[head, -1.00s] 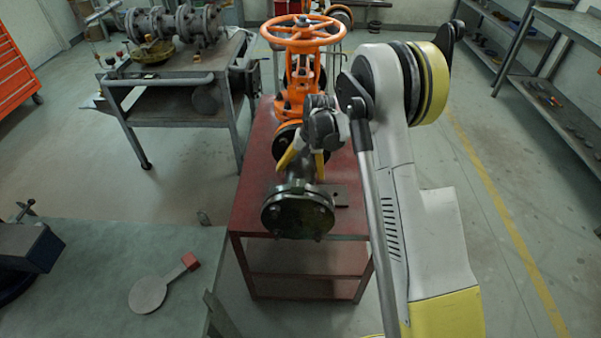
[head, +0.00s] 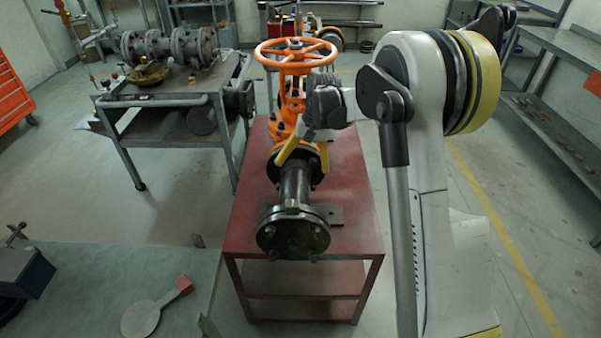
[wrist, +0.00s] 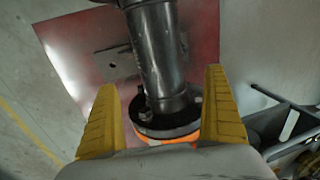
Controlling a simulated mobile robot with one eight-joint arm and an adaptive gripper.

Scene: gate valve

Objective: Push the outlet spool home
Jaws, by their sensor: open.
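The outlet spool (head: 295,190) is a dark metal pipe lying on the red stand, with a bolted round end flange (head: 293,236) facing me. Its far flange is close to the orange gate valve (head: 288,130); whether the faces touch is hidden. The valve carries an orange handwheel (head: 297,55). My gripper (head: 304,150) is open above the spool's far end. In the wrist view, the yellow fingers (wrist: 168,112) stand apart on either side of the spool pipe (wrist: 158,55) and its dark valve-side flange (wrist: 165,122). I cannot tell whether either finger touches it.
The red stand (head: 345,225) has bare top right of the spool, with a small metal plate (head: 333,215) there. A grey bench (head: 170,88) with pipework stands at the left. A paddle-shaped disc (head: 140,318) lies on the near-left table. Shelving is at the right.

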